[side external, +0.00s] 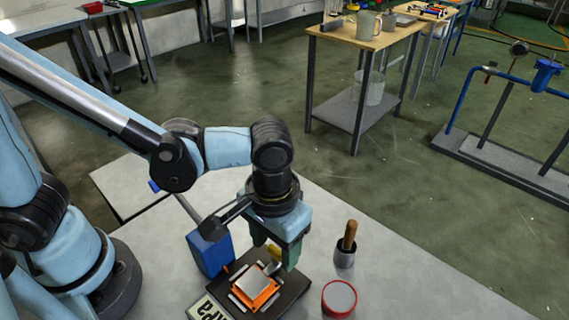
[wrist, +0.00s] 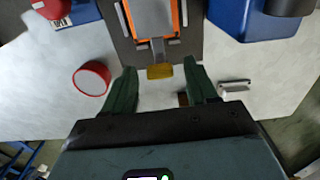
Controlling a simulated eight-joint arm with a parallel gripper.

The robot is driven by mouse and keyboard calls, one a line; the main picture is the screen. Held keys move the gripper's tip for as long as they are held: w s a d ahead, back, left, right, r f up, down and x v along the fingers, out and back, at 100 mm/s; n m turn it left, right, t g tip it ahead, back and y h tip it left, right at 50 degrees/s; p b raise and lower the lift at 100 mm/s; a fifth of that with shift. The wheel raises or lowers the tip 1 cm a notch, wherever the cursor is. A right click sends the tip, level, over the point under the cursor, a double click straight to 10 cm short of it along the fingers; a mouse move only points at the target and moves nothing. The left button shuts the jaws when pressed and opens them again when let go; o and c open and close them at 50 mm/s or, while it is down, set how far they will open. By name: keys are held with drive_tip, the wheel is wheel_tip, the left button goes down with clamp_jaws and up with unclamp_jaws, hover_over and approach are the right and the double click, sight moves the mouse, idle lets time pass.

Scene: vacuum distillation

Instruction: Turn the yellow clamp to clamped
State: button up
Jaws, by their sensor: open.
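The yellow clamp (wrist: 159,71) is a small yellow tab at the end of a grey lever, on the near edge of an orange-and-grey device (wrist: 152,20) in the wrist view. In the side view the yellow clamp (side external: 274,252) is partly hidden by my gripper, beside the orange device (side external: 256,288) on its dark base plate (side external: 291,288). My gripper (wrist: 161,80) is open, with its green fingers to the left and right of the yellow tab and gaps on both sides. In the side view my gripper (side external: 284,258) points down over the device's edge.
A blue box (side external: 209,254) stands close behind the device. A red-rimmed round container (side external: 339,298) and a dark cup with a wooden-handled tool (side external: 346,250) stand to the right. The table's right part is clear.

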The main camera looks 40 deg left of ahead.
sight(275, 248)
wheel_tip(275, 248, up, 12)
idle(0.8)
drive_tip(key=shift+a, duration=0.1)
